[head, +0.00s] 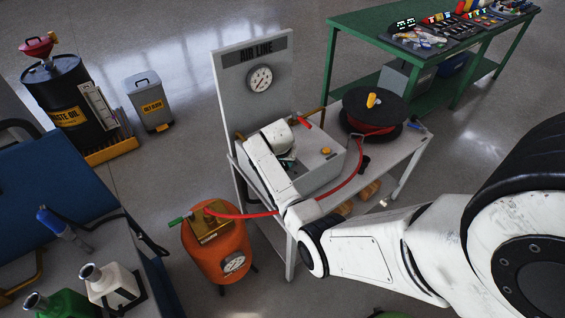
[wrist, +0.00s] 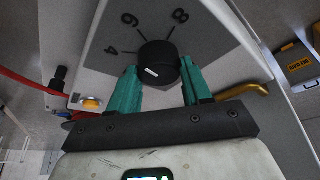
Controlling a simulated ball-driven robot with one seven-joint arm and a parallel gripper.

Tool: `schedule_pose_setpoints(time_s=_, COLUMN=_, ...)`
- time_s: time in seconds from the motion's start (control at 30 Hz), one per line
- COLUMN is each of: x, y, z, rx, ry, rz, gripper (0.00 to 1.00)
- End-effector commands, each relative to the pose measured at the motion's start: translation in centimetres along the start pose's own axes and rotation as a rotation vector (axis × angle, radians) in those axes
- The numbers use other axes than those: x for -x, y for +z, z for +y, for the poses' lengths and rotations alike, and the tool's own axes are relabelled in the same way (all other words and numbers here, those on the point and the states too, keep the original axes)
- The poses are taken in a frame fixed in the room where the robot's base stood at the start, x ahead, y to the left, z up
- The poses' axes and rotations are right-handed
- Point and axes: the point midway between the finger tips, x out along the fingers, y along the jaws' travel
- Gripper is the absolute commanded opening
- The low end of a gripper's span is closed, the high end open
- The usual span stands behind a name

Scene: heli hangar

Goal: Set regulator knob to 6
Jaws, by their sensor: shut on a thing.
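The regulator knob (wrist: 158,64) is round and black with a short white mark on its face. It sits on a dark grey dial plate (wrist: 205,45) with the numbers 4, 6 and 8 around its far side. My gripper (wrist: 158,80) has teal fingers on either side of the knob and is shut on it. I cannot tell exactly which number the white mark points to. In the head view my white arm reaches over the grey regulator box (head: 318,168), and the knob is hidden behind it.
The box stands on a cart (head: 400,158) under an AIR LINE panel with a gauge (head: 260,79). A hose reel (head: 374,112) is on its right, and a red hose (head: 345,182) runs to an orange tank (head: 222,252). A yellow button (wrist: 92,103) and brass pipe (wrist: 250,90) are near my fingers.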

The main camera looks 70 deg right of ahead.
Motion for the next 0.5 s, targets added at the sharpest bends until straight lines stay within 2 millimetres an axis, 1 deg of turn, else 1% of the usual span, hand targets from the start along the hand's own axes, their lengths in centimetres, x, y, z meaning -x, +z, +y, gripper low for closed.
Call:
schedule_pose_setpoints(time_s=0.2, x=-0.18, y=0.12, z=-0.14, rx=-0.115, ry=0.047, rz=-0.002, gripper=0.18)
schedule_pose_setpoints(time_s=0.5, x=-0.1, y=0.08, z=-0.15, rx=-0.191, ry=0.079, rz=-0.003, gripper=0.18)
